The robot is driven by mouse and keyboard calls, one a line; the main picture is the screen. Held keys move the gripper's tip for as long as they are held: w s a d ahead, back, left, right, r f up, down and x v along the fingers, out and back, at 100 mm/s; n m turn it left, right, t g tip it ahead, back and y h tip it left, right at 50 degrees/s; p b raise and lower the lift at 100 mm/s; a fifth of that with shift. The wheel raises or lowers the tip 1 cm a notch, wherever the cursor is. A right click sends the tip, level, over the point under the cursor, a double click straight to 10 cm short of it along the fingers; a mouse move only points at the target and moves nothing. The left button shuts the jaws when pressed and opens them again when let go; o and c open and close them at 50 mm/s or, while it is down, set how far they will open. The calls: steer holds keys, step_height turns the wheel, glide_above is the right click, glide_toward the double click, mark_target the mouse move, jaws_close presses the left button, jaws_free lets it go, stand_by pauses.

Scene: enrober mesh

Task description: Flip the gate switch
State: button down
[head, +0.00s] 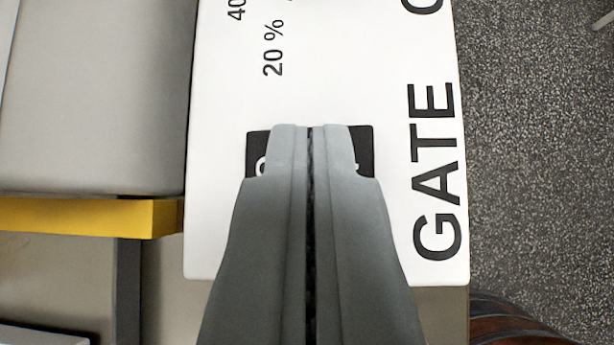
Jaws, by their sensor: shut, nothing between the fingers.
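A white panel (225,110) fills the middle of the head view, with the large black word GATE (437,170) printed sideways along its right side. A black switch (366,148) with white marks sits on the panel left of that word. My gripper (310,130) is shut and empty, with its grey fingers side by side over the switch. The fingers hide most of the switch; only its left and right ends and bits of the white marks show. I cannot tell whether the fingertips touch it or which way it is set.
Smaller sideways print, 20 % (273,48), is on the panel above the switch. A grey block (90,95) and a yellow bar (90,217) lie to the left. Speckled dark floor (540,150) is at the right, with a brown rounded object (510,325) at the bottom right.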

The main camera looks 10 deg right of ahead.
steer(key=shift+s+d+r, duration=0.1)
stand_by(0.3)
steer(key=r, duration=0.4)
steer(key=shift+w+a+r, duration=0.2)
steer(key=w+a+v, duration=0.1)
steer(key=v, duration=0.8)
steer(key=shift+s+a, duration=0.15)
steer(key=shift+a, duration=0.05)
steer(key=shift+r, duration=0.1)
steer(key=s+a+r+n+t+y, duration=0.2)
steer(key=s+a+n+t, duration=0.1)
steer(key=s, duration=0.7)
steer(key=s+a+r+n+t+y, duration=0.1)
steer(key=s+a+n+t, duration=0.3)
steer(key=s, duration=0.6)
steer(key=s+a+r+n+t+y, duration=0.2)
steer(key=s+a+n+t+y, duration=0.1)
steer(key=s+a, duration=0.4)
steer(key=s+t, duration=0.1)
steer(key=s, duration=0.2)
steer(key=shift+a+r+n+y, duration=0.2)
steer(key=shift+r+n+y, duration=0.1)
steer(key=shift+r+n, duration=0.1)
